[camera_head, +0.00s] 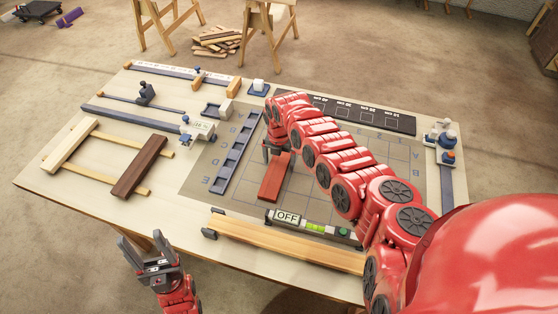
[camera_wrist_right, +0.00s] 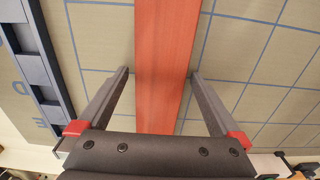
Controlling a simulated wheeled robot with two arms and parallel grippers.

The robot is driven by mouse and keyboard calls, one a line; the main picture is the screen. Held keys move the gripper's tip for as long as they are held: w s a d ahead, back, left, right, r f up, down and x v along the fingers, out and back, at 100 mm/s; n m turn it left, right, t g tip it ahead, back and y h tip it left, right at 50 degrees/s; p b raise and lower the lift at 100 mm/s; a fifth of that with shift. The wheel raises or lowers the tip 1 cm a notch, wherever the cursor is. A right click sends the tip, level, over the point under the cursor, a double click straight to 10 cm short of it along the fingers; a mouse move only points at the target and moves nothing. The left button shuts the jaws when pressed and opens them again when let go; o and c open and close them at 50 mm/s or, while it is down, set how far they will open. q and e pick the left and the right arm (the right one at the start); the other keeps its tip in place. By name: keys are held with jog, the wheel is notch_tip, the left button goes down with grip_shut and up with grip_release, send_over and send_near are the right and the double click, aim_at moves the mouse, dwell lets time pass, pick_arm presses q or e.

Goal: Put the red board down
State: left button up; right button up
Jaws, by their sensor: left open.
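The red board (camera_head: 274,180) is over the gridded mat (camera_head: 240,188), at the middle of the table. I cannot tell whether it rests fully flat. My right gripper (camera_head: 276,152) is at the board's far end, partly hidden by its own arm. In the right wrist view the red board (camera_wrist_right: 164,70) runs between the fingers of my right gripper (camera_wrist_right: 160,74). A narrow strip of mat shows between the left finger and the board; the right fingertip is very close to its edge. My left gripper (camera_head: 146,246) is open and empty, off the table's front edge.
A dark rail (camera_head: 237,158) lies left of the red board. A light plank (camera_head: 285,243) and an OFF display box (camera_head: 287,217) are along the front. A dark brown board (camera_head: 140,167) lies across light strips at left. My right arm covers much of the mat's right side.

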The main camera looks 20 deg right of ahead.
aim_at(279, 163)
jog(key=shift+r, duration=0.1)
jog(key=shift+r, duration=0.2)
notch_tip(279, 163, up, 12)
jog(key=b, duration=0.3)
jog(key=shift+f, duration=0.15)
dwell(0.3)
